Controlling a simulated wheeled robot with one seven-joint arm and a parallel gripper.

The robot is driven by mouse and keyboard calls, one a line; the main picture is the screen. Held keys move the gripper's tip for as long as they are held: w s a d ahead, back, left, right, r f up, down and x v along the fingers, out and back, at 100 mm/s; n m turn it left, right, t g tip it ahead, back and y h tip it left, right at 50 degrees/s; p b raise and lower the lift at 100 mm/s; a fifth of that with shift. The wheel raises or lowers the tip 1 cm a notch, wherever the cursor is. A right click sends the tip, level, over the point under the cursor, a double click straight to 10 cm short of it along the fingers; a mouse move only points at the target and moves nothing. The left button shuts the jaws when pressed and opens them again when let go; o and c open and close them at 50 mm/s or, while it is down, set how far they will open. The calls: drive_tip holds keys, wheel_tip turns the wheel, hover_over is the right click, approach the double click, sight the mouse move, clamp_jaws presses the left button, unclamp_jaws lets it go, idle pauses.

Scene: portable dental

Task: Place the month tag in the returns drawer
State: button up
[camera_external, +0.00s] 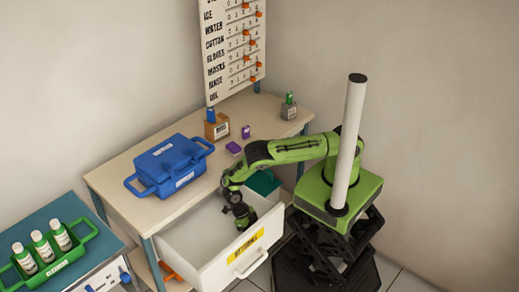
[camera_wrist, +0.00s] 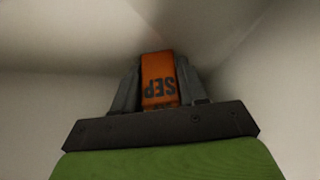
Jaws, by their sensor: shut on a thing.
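The month tag (camera_wrist: 159,82) is a small orange block marked SEP, seen upside down in the wrist view. My gripper (camera_wrist: 158,88) is shut on it, with a grey finger on each side. In the external view my gripper (camera_external: 243,218) points down inside the open white drawer (camera_external: 215,262), which has a yellow label on its front that looks like RETURNS. The tag is hidden in the external view. The wrist view shows pale drawer walls around the tag; I cannot tell whether it touches the drawer floor.
A blue case (camera_external: 172,166) stands on the table (camera_external: 125,188) behind the drawer. Purple items (camera_external: 234,148) and small boxes (camera_external: 217,127) lie farther back. A teal item (camera_external: 264,183) is by the drawer's right side. A green tray (camera_external: 75,252) with bottles stands at left.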

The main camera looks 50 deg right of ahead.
drive_tip(key=shift+f, duration=0.1)
drive_tip(key=o, duration=1.1)
drive_tip(key=p+v, duration=0.1)
drive_tip(key=v, duration=1.1)
drive_tip(key=shift+r+p, duration=0.25)
drive_tip(key=shift+p, duration=0.15)
